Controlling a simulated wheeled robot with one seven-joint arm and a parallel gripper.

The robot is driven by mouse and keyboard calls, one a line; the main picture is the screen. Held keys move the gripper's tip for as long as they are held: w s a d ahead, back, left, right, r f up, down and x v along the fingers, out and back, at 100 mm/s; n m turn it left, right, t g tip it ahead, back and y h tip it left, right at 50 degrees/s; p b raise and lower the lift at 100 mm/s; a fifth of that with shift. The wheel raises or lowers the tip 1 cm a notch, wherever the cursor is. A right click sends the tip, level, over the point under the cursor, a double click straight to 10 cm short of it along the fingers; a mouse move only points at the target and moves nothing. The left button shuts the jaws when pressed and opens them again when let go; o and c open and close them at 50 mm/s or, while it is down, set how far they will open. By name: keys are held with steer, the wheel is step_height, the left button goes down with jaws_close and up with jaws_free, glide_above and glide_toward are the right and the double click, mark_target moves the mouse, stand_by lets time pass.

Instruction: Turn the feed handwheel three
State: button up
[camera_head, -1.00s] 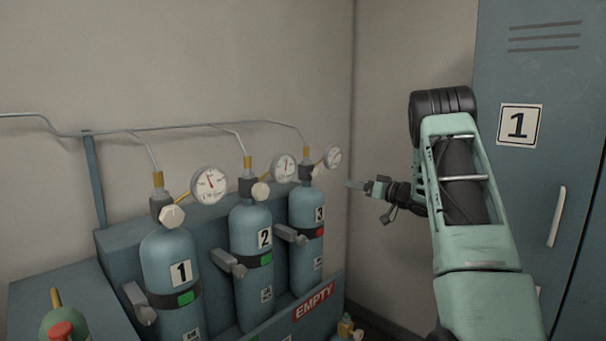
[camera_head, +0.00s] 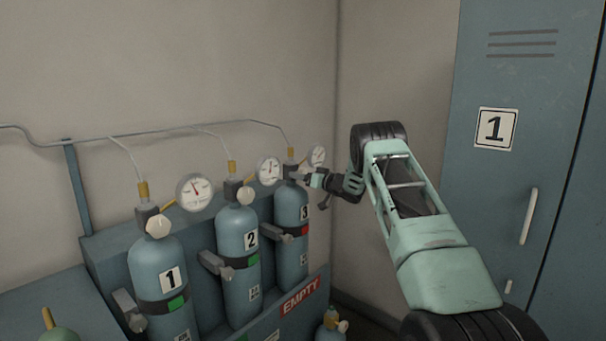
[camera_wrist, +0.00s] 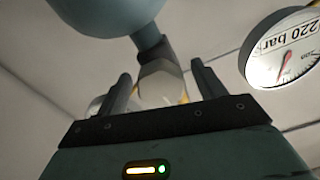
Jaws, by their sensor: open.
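Bottle 3 (camera_head: 291,224) is a blue-grey cylinder at the right end of the row, with a red tag on its dark band. My gripper (camera_head: 304,175) is at its valve in the head view and covers the handwheel there. In the wrist view, the pale faceted feed handwheel (camera_wrist: 163,84) sits below the dark valve body, between the two fingers of my open gripper (camera_wrist: 160,72). A gap shows on both sides, wider on the right. Part of the handwheel's lower edge is hard to make out.
Bottle 2 (camera_head: 238,250) and bottle 1 (camera_head: 158,272), both with green tags, stand to the left. The gauge of bottle 3 (camera_head: 317,156) is close beside my gripper; the wrist view shows a gauge (camera_wrist: 281,48) at right. A locker (camera_head: 500,200) stands right of my arm.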

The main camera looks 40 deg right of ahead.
steer(key=shift+w, duration=0.15)
steer(key=c, duration=1)
steer(key=shift+o, duration=0.2)
steer(key=shift+f+n+b, duration=0.15)
steer(key=shift+n+b, duration=0.25)
steer(key=shift+b, duration=0.3)
